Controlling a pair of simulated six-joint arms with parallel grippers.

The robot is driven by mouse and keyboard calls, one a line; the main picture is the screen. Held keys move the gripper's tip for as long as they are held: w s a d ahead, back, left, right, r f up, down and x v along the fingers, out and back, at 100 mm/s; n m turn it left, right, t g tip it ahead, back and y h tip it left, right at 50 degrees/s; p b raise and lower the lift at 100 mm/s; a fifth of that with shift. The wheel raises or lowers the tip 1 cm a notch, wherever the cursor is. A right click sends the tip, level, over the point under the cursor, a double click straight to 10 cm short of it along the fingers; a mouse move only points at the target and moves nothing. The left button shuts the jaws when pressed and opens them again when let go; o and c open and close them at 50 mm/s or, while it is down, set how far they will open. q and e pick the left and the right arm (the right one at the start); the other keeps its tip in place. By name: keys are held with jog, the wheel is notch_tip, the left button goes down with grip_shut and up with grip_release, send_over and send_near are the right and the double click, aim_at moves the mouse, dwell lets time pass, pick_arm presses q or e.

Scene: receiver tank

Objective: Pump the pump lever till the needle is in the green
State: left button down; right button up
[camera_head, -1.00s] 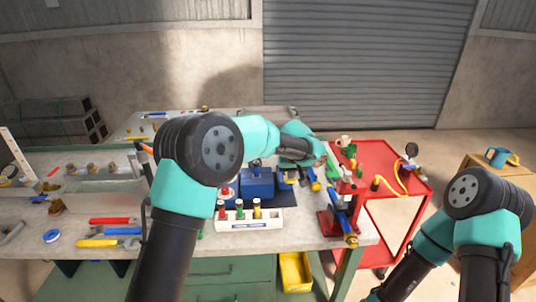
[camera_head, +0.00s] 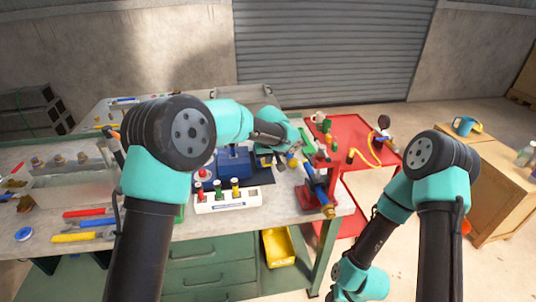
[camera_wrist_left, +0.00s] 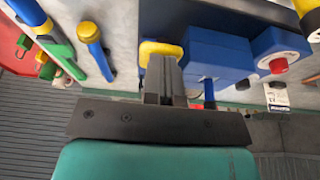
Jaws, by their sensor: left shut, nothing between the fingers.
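My left gripper (camera_head: 290,140) is shut and empty over the right part of the bench, beside the blue boxy unit (camera_head: 235,167). In the left wrist view the closed fingers (camera_wrist_left: 164,75) overlap a yellow end piece (camera_wrist_left: 150,50) beside the blue unit (camera_wrist_left: 218,60); I cannot tell whether they touch. A blue bar with a yellow end (camera_head: 318,190) slants at the bench's right end on a red stand; it may be the pump lever. A round gauge (camera_head: 384,122) stands on the red cart; its needle is too small to read.
A white rack (camera_head: 228,205) with coloured plugs stands in front of the blue unit. Pliers (camera_head: 85,237) lie at the left. The red cart (camera_head: 355,130) with a yellow hose (camera_head: 372,155) stands at the right, beside a wooden cabinet (camera_head: 490,215).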

pick_arm(q)
jog(key=v, duration=1.2)
jog(key=shift+s, duration=0.45)
